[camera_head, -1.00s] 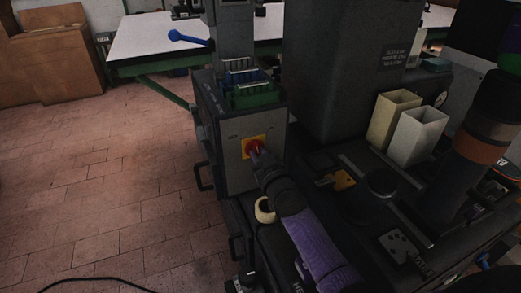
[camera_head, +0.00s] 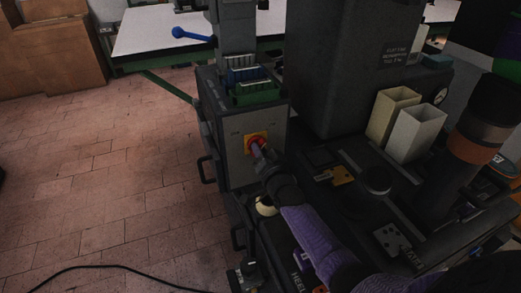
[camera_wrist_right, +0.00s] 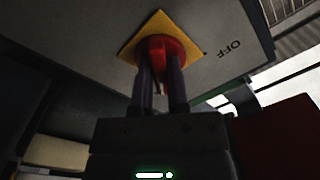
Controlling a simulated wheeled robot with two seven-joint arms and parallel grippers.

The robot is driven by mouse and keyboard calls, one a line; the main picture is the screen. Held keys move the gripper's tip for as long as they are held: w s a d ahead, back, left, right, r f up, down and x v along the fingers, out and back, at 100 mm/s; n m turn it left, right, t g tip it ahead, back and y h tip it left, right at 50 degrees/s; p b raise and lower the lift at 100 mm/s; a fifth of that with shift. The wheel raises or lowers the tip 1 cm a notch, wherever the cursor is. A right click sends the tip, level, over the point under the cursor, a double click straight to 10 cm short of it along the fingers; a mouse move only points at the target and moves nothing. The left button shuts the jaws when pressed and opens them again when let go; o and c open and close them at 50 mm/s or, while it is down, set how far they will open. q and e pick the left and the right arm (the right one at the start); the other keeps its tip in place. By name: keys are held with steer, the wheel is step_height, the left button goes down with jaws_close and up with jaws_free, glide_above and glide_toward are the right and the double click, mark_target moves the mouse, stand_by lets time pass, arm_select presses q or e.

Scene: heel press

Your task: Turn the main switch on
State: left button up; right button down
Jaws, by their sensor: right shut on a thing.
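The main switch (camera_head: 256,143) is a red rotary knob on a yellow square plate, on the front of a grey control box (camera_head: 239,163). In the right wrist view the red knob (camera_wrist_right: 159,46) sits on the yellow plate (camera_wrist_right: 184,48), with the word OFF to its right on the panel. My right gripper (camera_head: 259,152) is at the switch, its two fingers on either side of the knob's handle, shut on it. The gripper also shows in the wrist view (camera_wrist_right: 160,72). The fingers hide part of the handle. My left gripper is not in view.
Two cream containers (camera_head: 415,134) stand on the dark machine at right. A black cable (camera_head: 120,267) lies on the open brick floor at left.

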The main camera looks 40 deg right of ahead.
steer(key=shift+m, duration=0.6)
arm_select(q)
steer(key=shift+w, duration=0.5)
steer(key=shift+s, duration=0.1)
arm_select(e)
steer(key=c, duration=0.6)
jaws_free()
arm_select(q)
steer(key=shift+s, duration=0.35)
